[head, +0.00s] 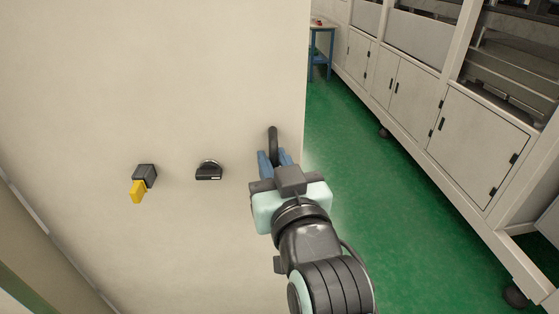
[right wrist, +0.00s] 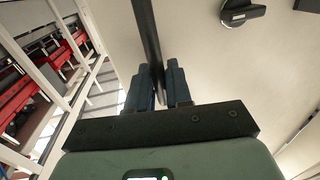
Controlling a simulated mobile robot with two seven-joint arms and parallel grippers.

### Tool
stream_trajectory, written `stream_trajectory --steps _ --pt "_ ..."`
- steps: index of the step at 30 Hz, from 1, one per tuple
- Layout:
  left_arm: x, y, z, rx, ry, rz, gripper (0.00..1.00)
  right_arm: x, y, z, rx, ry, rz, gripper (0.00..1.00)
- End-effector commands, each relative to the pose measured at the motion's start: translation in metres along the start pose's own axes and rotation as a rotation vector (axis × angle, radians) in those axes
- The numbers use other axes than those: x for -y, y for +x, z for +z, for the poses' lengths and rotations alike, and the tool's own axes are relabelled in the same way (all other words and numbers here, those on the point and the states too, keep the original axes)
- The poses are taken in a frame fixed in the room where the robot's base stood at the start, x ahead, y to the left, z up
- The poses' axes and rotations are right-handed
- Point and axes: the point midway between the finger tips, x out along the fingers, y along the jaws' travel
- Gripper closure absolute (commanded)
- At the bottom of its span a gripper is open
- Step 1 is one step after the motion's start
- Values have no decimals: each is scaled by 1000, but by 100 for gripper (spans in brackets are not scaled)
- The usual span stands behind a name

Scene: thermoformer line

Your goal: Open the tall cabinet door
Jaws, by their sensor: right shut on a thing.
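The tall cabinet door (head: 200,80) is a flat cream panel that fills the left and middle of the head view. A dark vertical bar handle (head: 273,140) sits near its right edge. My right gripper (head: 276,160) has its blue fingers around the handle's lower part and is shut on it. In the right wrist view the handle (right wrist: 147,40) runs down between the two fingers (right wrist: 160,85). My left gripper is not in view.
A black rotary knob (head: 208,171) and a black block with a yellow tab (head: 140,185) sit on the panel left of the handle. Right of the panel's edge is clear green floor (head: 380,210). A long cream machine with lower doors (head: 480,145) lines the right side.

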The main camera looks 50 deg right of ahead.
Motion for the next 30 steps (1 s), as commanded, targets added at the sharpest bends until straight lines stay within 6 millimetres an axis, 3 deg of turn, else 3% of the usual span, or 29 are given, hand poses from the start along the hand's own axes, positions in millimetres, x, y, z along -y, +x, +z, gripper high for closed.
stream_trajectory --steps 11,12,13,23,30 --pt "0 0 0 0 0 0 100 1 0 0 -1 0 0 100" --pt "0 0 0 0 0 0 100 1 0 0 -1 0 0 71" --pt "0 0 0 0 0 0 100 1 0 0 -1 0 0 65" --pt "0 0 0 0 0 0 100 1 -3 0 -1 0 1 65" --pt "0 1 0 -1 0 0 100 1 -38 -2 -7 0 0 65"
